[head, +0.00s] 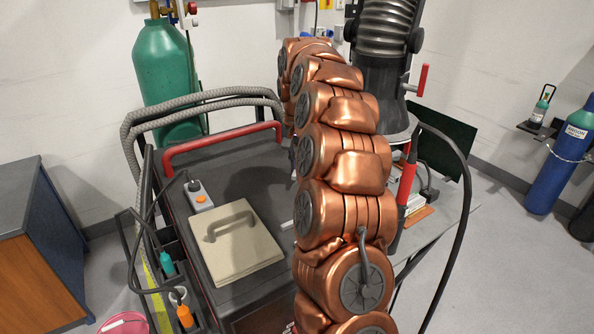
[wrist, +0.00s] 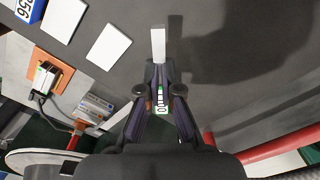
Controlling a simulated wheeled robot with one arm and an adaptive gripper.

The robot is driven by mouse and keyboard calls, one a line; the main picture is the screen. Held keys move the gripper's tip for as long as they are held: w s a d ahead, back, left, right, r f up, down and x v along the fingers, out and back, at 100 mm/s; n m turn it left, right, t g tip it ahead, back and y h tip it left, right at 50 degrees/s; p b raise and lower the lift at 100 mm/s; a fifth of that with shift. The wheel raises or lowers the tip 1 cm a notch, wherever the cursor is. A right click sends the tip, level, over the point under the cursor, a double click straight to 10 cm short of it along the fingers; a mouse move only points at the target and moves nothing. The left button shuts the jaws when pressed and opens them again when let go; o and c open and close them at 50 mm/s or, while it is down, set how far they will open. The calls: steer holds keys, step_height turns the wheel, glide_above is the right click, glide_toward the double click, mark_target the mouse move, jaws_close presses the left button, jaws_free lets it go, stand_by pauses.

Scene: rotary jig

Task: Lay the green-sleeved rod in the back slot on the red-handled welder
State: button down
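The red-handled welder (head: 185,205) is a dark cart-like box with a red handle (head: 215,143) at its back edge. My gripper is hidden behind my copper arm in the head view. In the wrist view its fingers (wrist: 159,76) are close together over a dark grey top. A pale bar sticks out past the tips, and a green-and-white marked piece shows between the fingers. They line up and look like the green-sleeved rod (wrist: 158,44), though the fingers hide their join. I cannot make out the back slot.
A beige lidded plate (head: 240,250) lies on the welder top. A grey control box (head: 198,195) stands near its left edge, above side pockets with teal and orange bottles. White cards (wrist: 108,47) lie near my gripper. A green gas cylinder (head: 165,70) stands behind.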

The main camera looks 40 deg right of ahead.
steer(key=s+a+b, duration=0.1)
steer(key=s, duration=0.3)
steer(key=s+a+b, duration=0.1)
steer(key=s+b, duration=0.1)
steer(key=s, duration=0.3)
steer(key=s+a+r+b, duration=0.1)
steer(key=s+a+b, duration=0.1)
steer(key=s, duration=0.2)
steer(key=shift+s+r, duration=0.1)
steer(key=shift+s, duration=0.05)
steer(key=shift+s+a+r, duration=0.1)
steer(key=shift+s+a, duration=0.1)
steer(key=shift+s, duration=0.3)
steer(key=shift+s+a+r, duration=0.1)
steer(key=shift+s+a, duration=0.05)
steer(key=shift+s, duration=0.35)
steer(key=shift+a, duration=0.1)
